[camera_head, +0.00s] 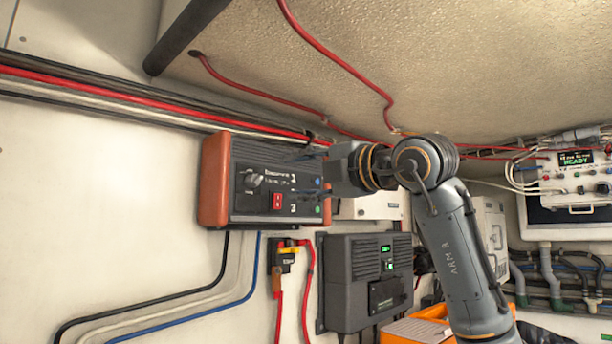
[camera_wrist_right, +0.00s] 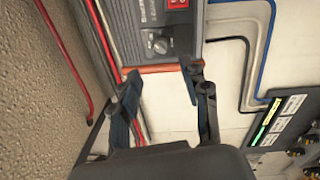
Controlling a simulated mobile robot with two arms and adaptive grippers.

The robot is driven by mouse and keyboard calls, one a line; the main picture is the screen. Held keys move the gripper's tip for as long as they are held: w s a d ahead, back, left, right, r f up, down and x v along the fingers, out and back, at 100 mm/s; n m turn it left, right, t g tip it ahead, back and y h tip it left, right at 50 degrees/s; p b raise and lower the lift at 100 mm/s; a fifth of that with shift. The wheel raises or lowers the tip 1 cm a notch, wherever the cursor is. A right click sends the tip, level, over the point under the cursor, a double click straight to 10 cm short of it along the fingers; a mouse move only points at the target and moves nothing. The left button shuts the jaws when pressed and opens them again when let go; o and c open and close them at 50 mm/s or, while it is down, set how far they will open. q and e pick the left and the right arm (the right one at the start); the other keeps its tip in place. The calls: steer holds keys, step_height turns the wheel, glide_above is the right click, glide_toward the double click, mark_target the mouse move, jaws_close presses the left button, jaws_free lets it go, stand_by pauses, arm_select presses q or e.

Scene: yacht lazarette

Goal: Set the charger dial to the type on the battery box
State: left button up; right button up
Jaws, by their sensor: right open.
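The charger (camera_head: 240,208) is a dark ribbed box with orange-brown end caps on the wall, left of centre in the head view. A grey dial (camera_head: 252,180) and a red switch (camera_head: 277,201) are on its face; its lettering is too blurred to read fully. The dial also shows in the wrist view (camera_wrist_right: 158,43). My right gripper (camera_head: 307,180) is in front of the charger's right part. In the wrist view its fingers (camera_wrist_right: 162,78) are apart and empty, with the dial beyond them. I cannot identify the battery box for certain. My left gripper is out of view.
A dark unit with a green display (camera_head: 365,275) hangs below right, above an orange bin (camera_head: 418,331). A red-and-yellow connector (camera_head: 286,255) hangs below the charger. Cables (camera_head: 150,106) run along the wall. A labelled dark panel (camera_wrist_right: 280,120) shows in the wrist view.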

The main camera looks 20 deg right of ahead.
steer(key=shift+s+d, duration=0.25)
steer(key=shift+s, duration=0.4)
